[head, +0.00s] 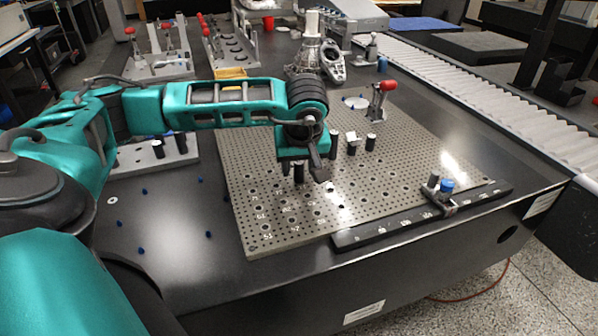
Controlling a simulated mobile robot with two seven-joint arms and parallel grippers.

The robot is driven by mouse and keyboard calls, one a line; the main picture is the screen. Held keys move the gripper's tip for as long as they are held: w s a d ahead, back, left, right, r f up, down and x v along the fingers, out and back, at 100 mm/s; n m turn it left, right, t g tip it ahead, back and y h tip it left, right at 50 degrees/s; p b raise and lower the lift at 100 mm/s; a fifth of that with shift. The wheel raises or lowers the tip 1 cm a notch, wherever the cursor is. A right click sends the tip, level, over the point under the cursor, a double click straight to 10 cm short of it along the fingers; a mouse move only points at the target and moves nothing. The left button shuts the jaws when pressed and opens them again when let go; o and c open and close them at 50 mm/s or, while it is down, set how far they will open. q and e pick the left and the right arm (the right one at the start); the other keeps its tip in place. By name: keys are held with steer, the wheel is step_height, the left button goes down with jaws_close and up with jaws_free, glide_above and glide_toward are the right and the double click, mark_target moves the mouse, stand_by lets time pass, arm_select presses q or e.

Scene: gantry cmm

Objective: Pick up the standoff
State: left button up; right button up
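Several short dark cylinders that look like standoffs stand upright on a perforated metal plate (400,180). One standoff (370,142) is clear to see right of my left gripper, and another standoff (351,149) is beside it, next to a small pale block. A third dark cylinder (333,145) stands closer to the gripper. My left gripper (311,173) points down over the middle of the plate. A dark cylinder shape (299,172) shows right at its fingers. I cannot tell whether that is a standoff or a finger, or whether the fingers touch anything. My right gripper is out of view.
A black rail with a blue-knobbed clamp (446,187) lies along the plate's front edge. A red-handled toggle clamp (381,98) stands at the plate's back. A smaller plate (150,168) with dark posts is at left. The dark table's front left holds scattered blue pins.

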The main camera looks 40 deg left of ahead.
arm_select(q)
jaws_close()
steer(key=shift+r, duration=0.1)
stand_by(0.3)
